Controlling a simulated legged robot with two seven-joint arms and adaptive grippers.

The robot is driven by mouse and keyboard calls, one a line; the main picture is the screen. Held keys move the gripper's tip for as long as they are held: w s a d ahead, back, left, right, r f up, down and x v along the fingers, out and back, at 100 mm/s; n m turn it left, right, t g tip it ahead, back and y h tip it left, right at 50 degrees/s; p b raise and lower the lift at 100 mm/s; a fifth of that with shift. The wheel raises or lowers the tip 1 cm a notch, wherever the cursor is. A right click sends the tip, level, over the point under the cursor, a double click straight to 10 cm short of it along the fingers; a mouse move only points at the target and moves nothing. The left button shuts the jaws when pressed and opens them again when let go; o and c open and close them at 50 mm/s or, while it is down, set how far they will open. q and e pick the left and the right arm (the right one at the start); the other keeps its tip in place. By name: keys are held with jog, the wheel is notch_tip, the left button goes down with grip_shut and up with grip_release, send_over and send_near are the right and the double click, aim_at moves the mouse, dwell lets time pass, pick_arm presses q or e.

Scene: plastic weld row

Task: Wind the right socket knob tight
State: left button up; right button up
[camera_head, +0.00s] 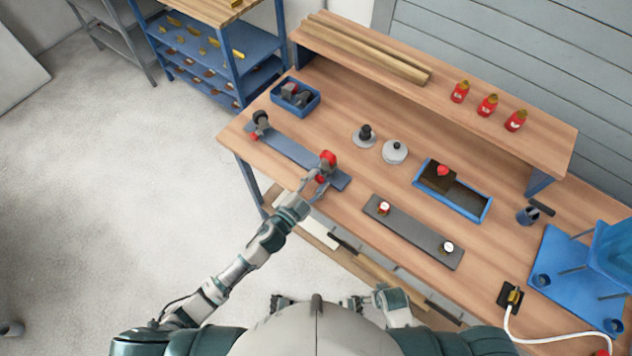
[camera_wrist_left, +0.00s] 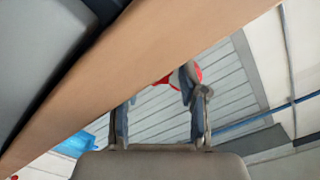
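A blue-grey rail (camera_head: 290,150) lies along the left front of the bench, with a dark fitting at each end. The right-end fitting has a red knob (camera_head: 328,158); the left-end one (camera_head: 261,120) also shows some red. My left gripper (camera_head: 318,180) is right at the red knob on the right end. In the left wrist view my left gripper (camera_wrist_left: 157,95) has its two fingers apart. Red (camera_wrist_left: 197,72) shows there, partly hidden behind the right finger; contact cannot be told. My right gripper is not clear, low in the head view near my body.
A grey plate (camera_head: 413,234) with two small round fittings lies right of the rail. A blue bin (camera_head: 296,97), round grey parts (camera_head: 395,152) and a blue tray (camera_head: 478,207) stand behind. Red bottles (camera_head: 487,105) are on the shelf. Bare bench lies between rail and plate.

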pick_arm(q)
jog(key=shift+f, duration=0.2)
jog(key=shift+s+a+f, duration=0.15)
jog(key=shift+s+a, duration=0.05)
jog(key=shift+s, duration=0.25)
jog(key=v, duration=0.7)
jog(key=shift+w+a, duration=0.1)
jog(key=shift+a, duration=0.05)
jog(key=shift+r, duration=0.2)
